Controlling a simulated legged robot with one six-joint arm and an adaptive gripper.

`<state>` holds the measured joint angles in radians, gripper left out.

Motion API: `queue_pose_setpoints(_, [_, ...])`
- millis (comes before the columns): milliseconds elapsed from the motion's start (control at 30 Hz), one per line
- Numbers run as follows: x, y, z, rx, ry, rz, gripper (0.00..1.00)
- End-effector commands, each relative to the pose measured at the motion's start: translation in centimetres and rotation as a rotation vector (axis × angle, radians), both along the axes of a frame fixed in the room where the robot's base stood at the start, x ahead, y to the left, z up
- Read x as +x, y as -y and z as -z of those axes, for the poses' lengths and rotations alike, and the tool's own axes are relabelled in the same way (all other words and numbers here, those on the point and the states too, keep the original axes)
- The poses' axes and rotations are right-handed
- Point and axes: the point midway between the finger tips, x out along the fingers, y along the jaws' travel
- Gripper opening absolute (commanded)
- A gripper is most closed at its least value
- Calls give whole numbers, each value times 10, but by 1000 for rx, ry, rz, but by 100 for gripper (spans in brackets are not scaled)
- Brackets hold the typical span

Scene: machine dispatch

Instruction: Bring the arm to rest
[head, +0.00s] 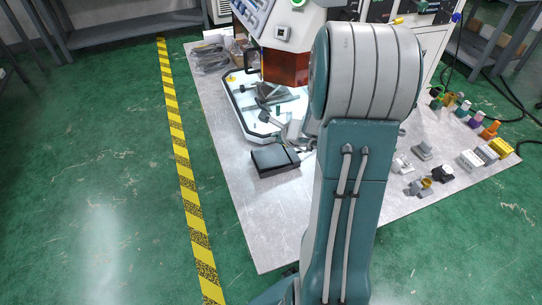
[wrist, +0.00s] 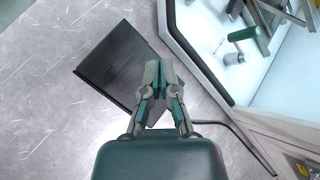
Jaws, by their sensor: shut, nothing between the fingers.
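My gripper (wrist: 158,68) shows in the wrist view with its two fingers together and nothing between them. It hangs over a flat black box-like pad (wrist: 125,62) on the grey table; I cannot tell the height between them. In the head view my arm rises through the middle and hides part of the table. The black pad (head: 275,160) also shows there, left of my arm. My gripper is mostly hidden in the head view.
A machine (head: 285,25) with a white-edged tray (head: 240,115) stands behind the pad. Small parts, coloured bottles (head: 463,108) and a yellow block (head: 500,147) lie on the right of the table (head: 240,215). Green floor with a yellow-black stripe (head: 180,150) is clear on the left.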

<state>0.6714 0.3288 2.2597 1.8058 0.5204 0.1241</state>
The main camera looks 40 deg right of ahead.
Motion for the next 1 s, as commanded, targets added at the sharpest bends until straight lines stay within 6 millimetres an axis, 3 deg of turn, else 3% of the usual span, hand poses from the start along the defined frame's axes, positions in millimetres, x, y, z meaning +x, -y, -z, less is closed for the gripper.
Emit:
queue_pose_setpoints(667, [1, -4, -3, -9, 3, -18, 0])
queue_pose_setpoints(767, [4, -22, -18, -53, 18, -110, 0])
queue_pose_setpoints(1000, [-4, -105, -77, -272, 67, -538, 0])
